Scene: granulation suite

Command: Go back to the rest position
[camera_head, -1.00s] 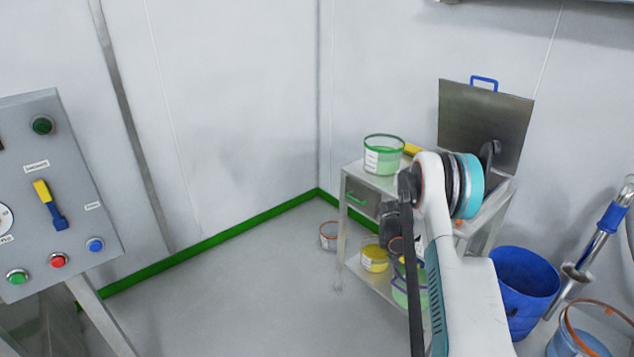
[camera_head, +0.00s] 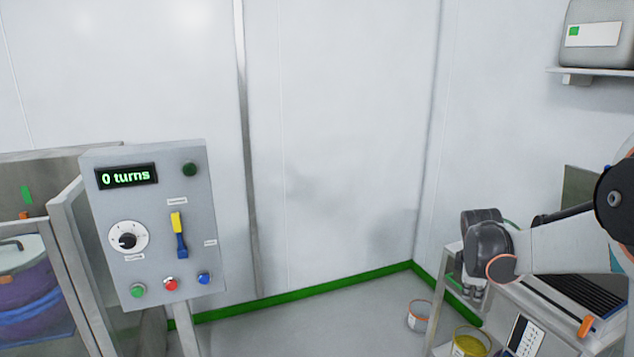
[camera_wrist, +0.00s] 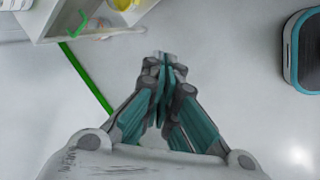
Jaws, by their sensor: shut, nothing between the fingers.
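My gripper (camera_wrist: 163,75) shows in the wrist view with its teal-padded fingers together and nothing between them. It is over bare grey floor, with the steel cart (camera_wrist: 45,25) at the upper left of that view. In the head view my arm reaches in from the right edge, in front of the cart (camera_head: 440,285).
A grey control panel (camera_head: 150,215) reading "0 turns" stands at the left on a post. A yellow-lidded tub (camera_head: 470,342) and a small clear tub (camera_head: 419,316) are low by the cart. A wall shelf (camera_head: 600,72) is at upper right. Floor between is clear.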

